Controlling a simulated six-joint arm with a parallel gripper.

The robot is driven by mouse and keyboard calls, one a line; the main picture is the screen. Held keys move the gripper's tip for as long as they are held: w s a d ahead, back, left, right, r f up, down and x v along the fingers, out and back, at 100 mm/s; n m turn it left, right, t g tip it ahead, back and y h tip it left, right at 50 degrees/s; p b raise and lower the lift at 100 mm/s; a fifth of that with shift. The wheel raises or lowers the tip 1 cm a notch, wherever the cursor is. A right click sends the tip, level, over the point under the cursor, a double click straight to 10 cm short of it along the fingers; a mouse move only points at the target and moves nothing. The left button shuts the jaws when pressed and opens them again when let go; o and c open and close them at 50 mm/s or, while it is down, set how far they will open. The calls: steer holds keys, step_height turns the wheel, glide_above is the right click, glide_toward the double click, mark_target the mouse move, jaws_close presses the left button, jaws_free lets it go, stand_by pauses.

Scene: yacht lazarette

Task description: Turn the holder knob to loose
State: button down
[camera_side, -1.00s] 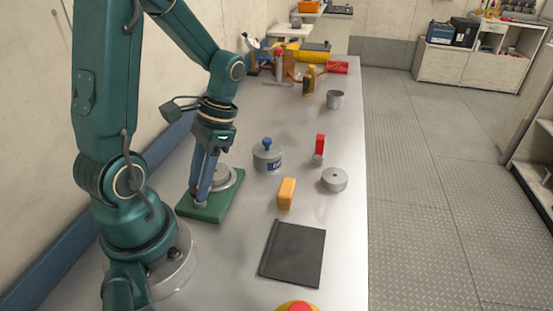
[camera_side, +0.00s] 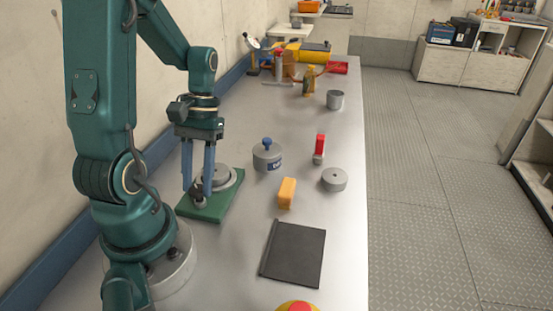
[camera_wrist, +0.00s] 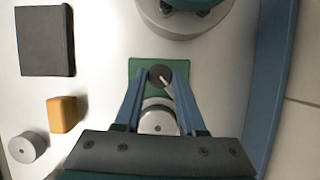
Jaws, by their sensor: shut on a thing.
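The holder is a green plate (camera_side: 226,207) with a round grey cylinder (camera_side: 221,173) on it, near my base. A small dark round knob with a light pointer line (camera_wrist: 160,76) sits on the plate in the wrist view. My gripper (camera_side: 198,199) points down over the near-left part of the plate. Its two blue fingers are shut on the knob, one on each side, as the wrist view (camera_wrist: 161,77) also shows. The pointer line runs from the knob's middle toward the lower right in the wrist view. I cannot read any loose or tight mark.
A lidded grey pot with a blue knob (camera_side: 267,157), a yellow block (camera_side: 287,193), a grey disc (camera_side: 334,180), a red-topped item (camera_side: 319,147) and a black flat plate (camera_side: 293,253) stand to the right. A blue rail and wall run along the left.

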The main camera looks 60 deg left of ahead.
steer(key=n, duration=0.2)
steer(key=n+t+h, duration=0.1)
steer(key=n, duration=0.1)
steer(key=shift+a+n+t, duration=0.2)
steer(key=shift+n+t, duration=0.1)
steer(key=shift+s+n+t, duration=0.2)
steer(key=shift+n+t, duration=0.4)
steer(key=shift+n, duration=1)
steer(key=shift+a, duration=0.1)
steer(key=c, duration=0.5)
jaws_free()
